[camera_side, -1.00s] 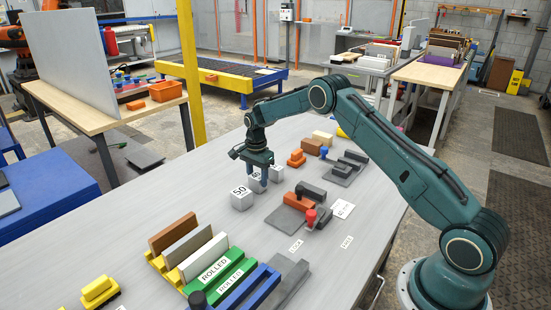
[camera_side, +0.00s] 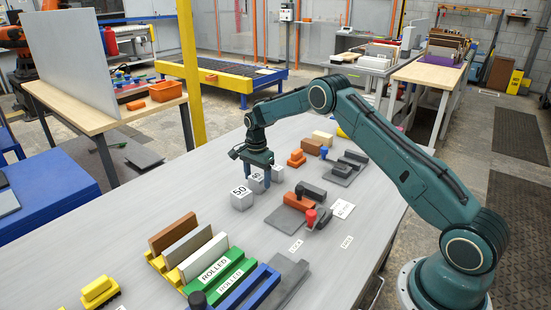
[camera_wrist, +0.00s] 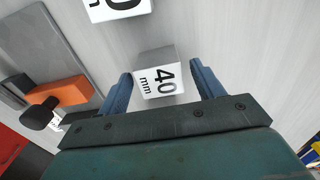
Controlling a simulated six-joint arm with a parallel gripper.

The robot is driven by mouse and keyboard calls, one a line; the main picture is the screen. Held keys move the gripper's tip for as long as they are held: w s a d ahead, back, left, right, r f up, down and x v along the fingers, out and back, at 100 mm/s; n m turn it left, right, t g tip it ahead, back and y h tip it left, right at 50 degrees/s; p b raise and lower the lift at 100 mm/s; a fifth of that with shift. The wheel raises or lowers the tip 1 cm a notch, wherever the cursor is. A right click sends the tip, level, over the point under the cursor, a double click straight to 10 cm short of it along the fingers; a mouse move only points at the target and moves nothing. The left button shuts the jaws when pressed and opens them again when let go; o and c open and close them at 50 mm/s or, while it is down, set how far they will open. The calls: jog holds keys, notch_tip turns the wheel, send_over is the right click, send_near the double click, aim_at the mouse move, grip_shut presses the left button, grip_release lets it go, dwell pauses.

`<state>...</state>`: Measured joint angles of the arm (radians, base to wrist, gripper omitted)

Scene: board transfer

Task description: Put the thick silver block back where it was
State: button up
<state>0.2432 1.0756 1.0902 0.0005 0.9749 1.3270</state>
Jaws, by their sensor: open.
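Silver blocks stand in a row on the grey table. The block marked 50 (camera_side: 242,201) is the nearest of them in the side view; part of a block with a 0 on its label (camera_wrist: 118,9) shows at the top of the wrist view. The block marked 40 mm (camera_wrist: 158,86) lies between my fingertips in the wrist view, with a gap on each side. My gripper (camera_side: 259,184) is open at this middle block, behind the 50 block. A third silver block (camera_side: 277,174) stands just right of my gripper.
An orange piece on a grey plate (camera_side: 278,218) and a red-knobbed part (camera_side: 311,216) are to the right. A rack of coloured bars (camera_side: 188,252) is in front. Brown and cream blocks stand behind. The table left of the blocks is clear.

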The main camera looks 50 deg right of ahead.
notch_tip(320, 180, up, 12)
dwell(0.6)
dwell(0.5)
notch_tip(320, 180, up, 12)
jog(key=n+t, duration=0.1)
jog(key=n, duration=0.3)
send_over(257, 177)
jog(key=s+a, duration=0.5)
jog(key=s, duration=0.2)
jog(key=s+a+r+n+t, duration=0.2)
jog(key=s+a+r+n, duration=0.25)
jog(key=s+r, duration=0.45)
jog(key=s+a+f+n+t, duration=0.1)
jog(key=s+n, duration=0.3)
jog(key=s, duration=0.8)
jog(key=s+a+f+n+t, duration=0.1)
jog(key=s+a+f+n, duration=0.2)
jog(key=s, duration=1)
jog(key=shift+s+a+f+n+t, duration=0.15)
jog(key=shift+s+a+n+t, duration=0.25)
jog(key=shift+n, duration=0.85)
